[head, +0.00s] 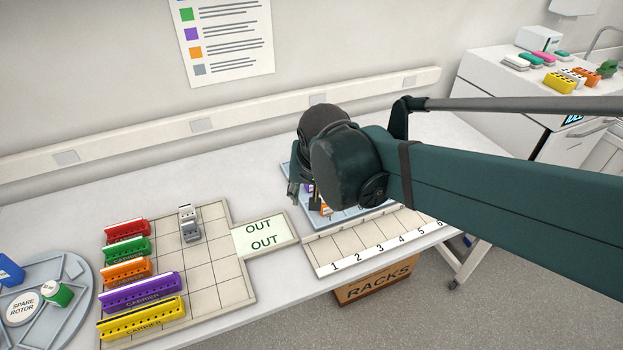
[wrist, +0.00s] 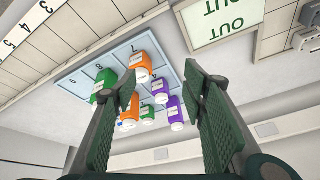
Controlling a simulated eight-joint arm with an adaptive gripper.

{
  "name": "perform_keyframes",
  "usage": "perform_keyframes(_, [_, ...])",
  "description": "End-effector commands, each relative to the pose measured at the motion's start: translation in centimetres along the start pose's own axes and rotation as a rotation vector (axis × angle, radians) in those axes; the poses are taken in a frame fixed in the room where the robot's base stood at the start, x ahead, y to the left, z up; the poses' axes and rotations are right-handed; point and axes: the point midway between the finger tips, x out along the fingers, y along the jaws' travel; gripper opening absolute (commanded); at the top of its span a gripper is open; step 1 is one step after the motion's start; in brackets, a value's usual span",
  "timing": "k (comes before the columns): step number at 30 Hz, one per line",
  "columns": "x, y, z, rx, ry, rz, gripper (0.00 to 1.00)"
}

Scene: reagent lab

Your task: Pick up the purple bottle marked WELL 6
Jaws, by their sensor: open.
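Two purple bottles stand close together on a blue numbered tray in the wrist view, one (wrist: 161,90) just behind the other (wrist: 174,111). Their labels are too small to read, so I cannot tell which is marked WELL 6. In the head view a bit of purple bottle (head: 308,188) shows beneath my arm; the rest is hidden. My gripper (wrist: 160,76) is open and empty, its fingers spread on either side of the view with the purple bottles between them in the picture, apart from them. In the head view my gripper (head: 300,190) hangs over the tray (head: 349,219).
Orange bottles (wrist: 140,64) and green bottles (wrist: 103,82) crowd the same tray beside the purple ones. A numbered strip (head: 350,258) runs in front of it. The OUT pad (head: 264,236) and a carrier grid (head: 215,270) lie to the left. The back of the bench is clear.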

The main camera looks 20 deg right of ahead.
Motion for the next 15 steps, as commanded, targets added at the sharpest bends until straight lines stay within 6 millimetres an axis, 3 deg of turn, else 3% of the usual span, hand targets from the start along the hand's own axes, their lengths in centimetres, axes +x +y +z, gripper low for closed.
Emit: perform_keyframes(15, [1.1, -1.5, -5.3, 0.275, -0.052, 0.130, 0.43])
